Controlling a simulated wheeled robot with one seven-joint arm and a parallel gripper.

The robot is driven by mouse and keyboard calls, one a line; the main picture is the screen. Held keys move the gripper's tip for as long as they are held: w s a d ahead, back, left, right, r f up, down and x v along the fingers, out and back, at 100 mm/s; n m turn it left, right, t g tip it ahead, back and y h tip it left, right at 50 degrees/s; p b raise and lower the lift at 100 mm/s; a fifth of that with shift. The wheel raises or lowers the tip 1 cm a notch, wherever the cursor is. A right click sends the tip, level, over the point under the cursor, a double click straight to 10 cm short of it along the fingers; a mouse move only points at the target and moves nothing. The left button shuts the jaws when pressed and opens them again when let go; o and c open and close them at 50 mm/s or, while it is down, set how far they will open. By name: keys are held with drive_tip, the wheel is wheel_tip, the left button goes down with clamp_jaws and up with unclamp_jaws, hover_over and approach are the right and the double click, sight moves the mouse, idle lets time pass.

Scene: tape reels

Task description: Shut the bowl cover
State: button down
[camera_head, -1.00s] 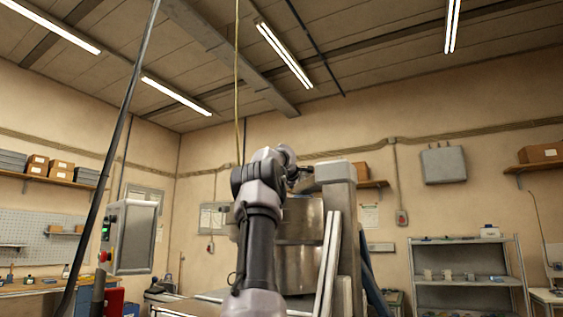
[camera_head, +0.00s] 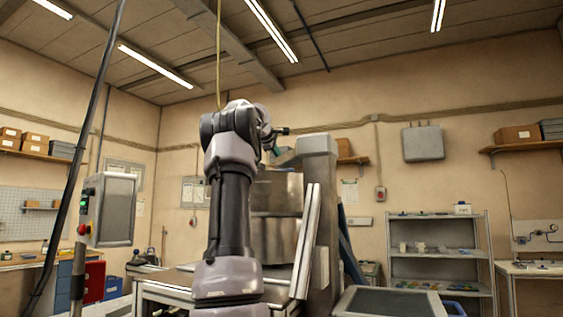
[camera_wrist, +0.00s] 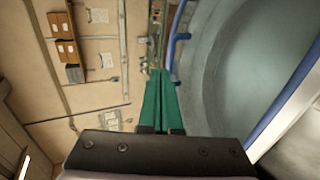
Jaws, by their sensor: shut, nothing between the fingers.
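A steel drum-shaped bowl (camera_head: 276,225) stands beside a thick grey column (camera_head: 319,180) in the head view, partly hidden by my arm. In the wrist view a large round grey surface with a blue edge (camera_wrist: 250,70) fills the right side; I cannot tell whether it is the cover or the bowl's inside. My gripper (camera_head: 284,131) is above the bowl, close to the column top. Its green fingers (camera_wrist: 157,88) are shut and empty, left of the round surface in the wrist view. The cover's angle is not clear.
A control box (camera_head: 108,210) on a post and a dark slanting pole (camera_head: 85,140) stand at left. Pale rails (camera_head: 306,240) lean against the column. A grey bin (camera_head: 390,302) is at the lower right, before a metal shelf rack (camera_head: 435,250).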

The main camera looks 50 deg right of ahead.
drive_tip(key=s+a+r+m+y, duration=0.1)
drive_tip(key=a+r+m, duration=0.5)
drive_tip(key=m, duration=1.2)
drive_tip(key=x, duration=1)
drive_tip(key=shift+s+d+r, duration=0.1)
drive_tip(key=shift+d+r, duration=0.1)
drive_tip(key=shift+d, duration=0.3)
drive_tip(key=shift+f, duration=0.35)
drive_tip(key=shift+d+f, duration=0.2)
drive_tip(key=shift+f, duration=0.55)
drive_tip(key=shift+d+f, duration=0.2)
drive_tip(key=shift+f, duration=0.5)
